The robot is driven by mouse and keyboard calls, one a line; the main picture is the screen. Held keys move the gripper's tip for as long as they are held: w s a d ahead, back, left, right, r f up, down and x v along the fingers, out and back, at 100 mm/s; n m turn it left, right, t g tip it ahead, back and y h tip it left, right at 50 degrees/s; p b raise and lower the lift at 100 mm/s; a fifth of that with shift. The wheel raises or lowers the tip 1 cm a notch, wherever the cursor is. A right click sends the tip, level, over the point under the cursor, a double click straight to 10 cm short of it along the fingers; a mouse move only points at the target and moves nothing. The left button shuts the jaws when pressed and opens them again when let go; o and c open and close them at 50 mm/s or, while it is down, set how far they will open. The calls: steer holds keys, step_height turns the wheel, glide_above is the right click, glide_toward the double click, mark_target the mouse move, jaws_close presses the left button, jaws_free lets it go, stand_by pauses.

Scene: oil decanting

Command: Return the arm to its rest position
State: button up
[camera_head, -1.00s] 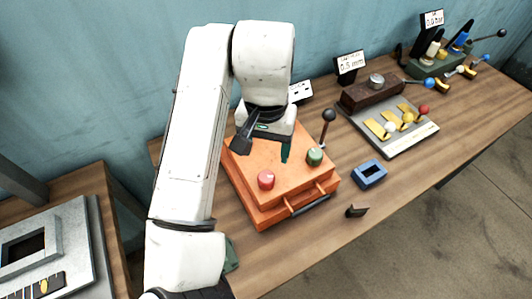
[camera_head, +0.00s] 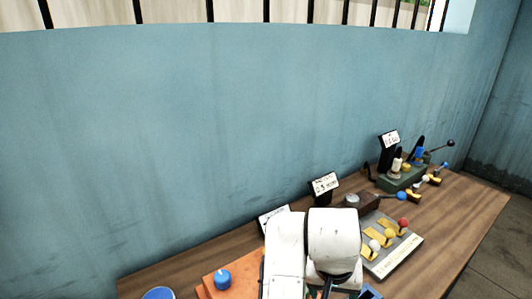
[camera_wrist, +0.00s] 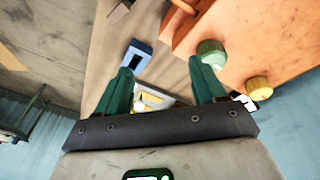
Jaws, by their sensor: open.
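My white arm (camera_head: 289,250) shows at the bottom middle of the head view, its lower part cut off by the frame edge. My gripper (camera_wrist: 160,66) shows in the wrist view with its two green fingers spread and nothing between them. The fingers point over the wooden table (camera_wrist: 105,50), beside the orange box (camera_wrist: 255,45), and no contact with it is visible. In the head view the orange box (camera_head: 210,289) is partly behind my arm and cut off below.
A green knob (camera_wrist: 211,52) and a yellow knob (camera_wrist: 259,88) sit on the box. A blue frame-shaped block (camera_wrist: 137,55) lies near the fingers. A grey panel with coloured knobs (camera_head: 396,258) and a green lever stand (camera_head: 402,179) are farther right. A blue wall (camera_head: 180,140) stands behind.

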steer(key=s+d+f+h, duration=0.1)
steer(key=s+d+f, duration=0.2)
steer(key=d, duration=0.2)
steer(key=s+d+f+b, duration=0.1)
steer(key=s+d+f, duration=0.2)
steer(key=d, duration=0.3)
steer(key=s+d+f+h, duration=0.1)
steer(key=s+d+f, duration=0.2)
steer(key=d, duration=0.2)
steer(key=s+f+y, duration=0.1)
steer(key=s+f, duration=0.2)
steer(key=s, duration=0.3)
steer(key=s+a+f+n+y, duration=0.1)
steer(key=s+f, duration=0.3)
steer(key=s, duration=0.3)
steer(key=s+a+f+n+g+y+b, duration=0.1)
steer(key=s+f, duration=0.2)
steer(key=s, duration=0.4)
steer(key=shift+s+a+f+y, duration=0.15)
steer(key=shift+s+f+y, duration=0.1)
steer(key=shift+y, duration=0.15)
steer(key=shift+w, duration=0.15)
